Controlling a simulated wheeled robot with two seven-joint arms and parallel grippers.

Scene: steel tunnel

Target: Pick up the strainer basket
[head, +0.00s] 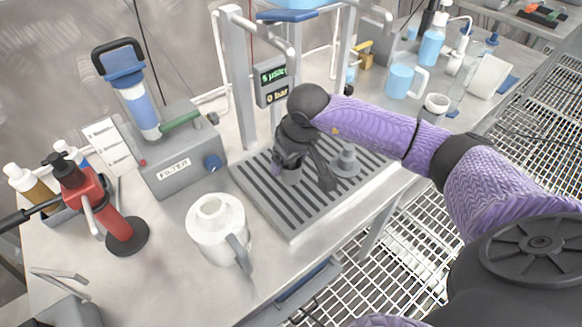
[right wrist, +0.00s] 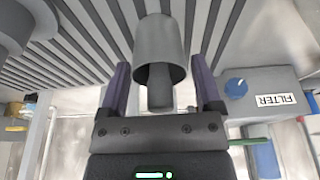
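A small grey cylinder with a thinner stem, which looks to be the strainer basket (head: 291,174), stands on the slatted drip tray (head: 262,192). In the right wrist view the basket (right wrist: 158,45) has its stem pointing toward my gripper. My right gripper (head: 303,178) reaches down over it from the right. Its fingers (right wrist: 162,80) are apart, one on each side of the stem, with gaps showing on both sides. The gripper hides part of the basket in the head view. My left gripper is not in view.
A white jug (head: 212,228), a grey FILTER box (head: 175,160) and a red-handled tool (head: 112,222) stand to the left. A metal frame with a display (head: 272,82) rises behind.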

